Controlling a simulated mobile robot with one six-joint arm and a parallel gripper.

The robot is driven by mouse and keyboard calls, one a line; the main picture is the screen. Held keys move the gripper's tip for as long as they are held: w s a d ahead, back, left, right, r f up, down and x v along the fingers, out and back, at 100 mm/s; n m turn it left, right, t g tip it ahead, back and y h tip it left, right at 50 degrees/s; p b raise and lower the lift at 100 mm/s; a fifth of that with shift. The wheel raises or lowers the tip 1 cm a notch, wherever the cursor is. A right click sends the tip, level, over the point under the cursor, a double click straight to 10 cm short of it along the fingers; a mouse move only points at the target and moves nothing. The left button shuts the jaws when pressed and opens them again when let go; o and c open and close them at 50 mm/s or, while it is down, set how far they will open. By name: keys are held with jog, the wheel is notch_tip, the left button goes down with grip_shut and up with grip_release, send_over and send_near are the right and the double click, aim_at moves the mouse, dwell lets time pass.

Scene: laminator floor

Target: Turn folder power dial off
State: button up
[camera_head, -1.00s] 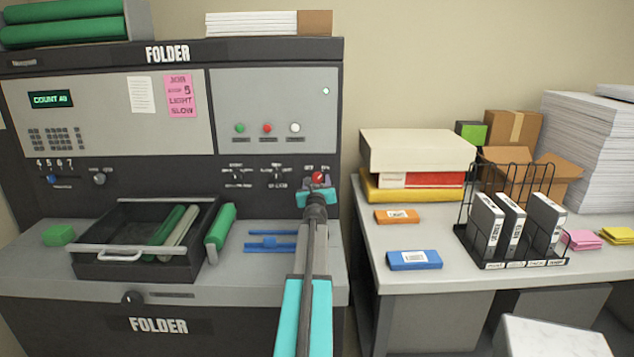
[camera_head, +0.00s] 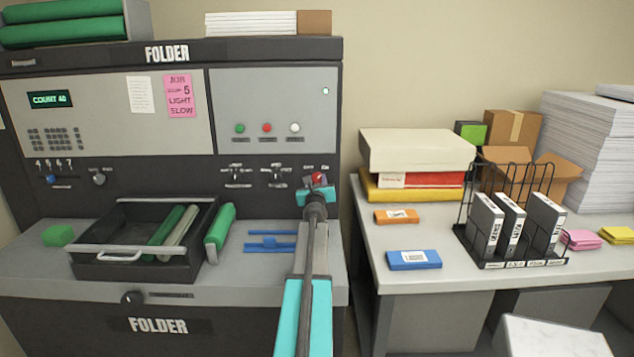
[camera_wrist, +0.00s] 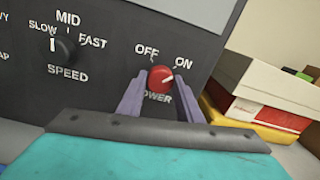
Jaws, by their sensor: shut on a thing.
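The red power dial (camera_wrist: 160,78) is on the folder's dark front panel (camera_head: 205,180), with OFF printed at its upper left and ON at its upper right. Its light pointer mark is angled to the upper right, toward ON. It also shows in the head view (camera_head: 318,177), just beyond my gripper. My gripper (camera_wrist: 160,92) is shut on the power dial, one purple finger on each side of it. Part of the POWER label below the dial is hidden by the left finger and the dial.
A black speed knob (camera_wrist: 62,47) is left of the dial. An open drawer tray (camera_head: 100,268) with rollers sits on the folder's ledge. A side table (camera_head: 460,278) with boxes and a wire rack (camera_head: 510,263) stands at the right.

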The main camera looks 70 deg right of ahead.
jog(key=shift+f, duration=0.1)
jog(key=n+b, duration=0.2)
jog(key=n, duration=0.2)
jog(key=shift+f, duration=0.15)
jog(key=n+b, duration=0.1)
jog(key=n, duration=0.4)
jog(key=shift+b, duration=0.4)
jog(key=n+b, duration=0.3)
jog(key=n, duration=0.2)
jog(key=shift+s+f+n+t, duration=0.1)
jog(key=shift+f+n+t, duration=0.05)
jog(key=shift+n+t, duration=0.2)
jog(key=shift+n+b, duration=1.1)
jog(key=shift+n, duration=0.75)
jog(key=shift+a, duration=0.1)
jog(key=o, duration=1)
jog(key=shift+r, duration=0.3)
jog(key=shift+o, duration=0.2)
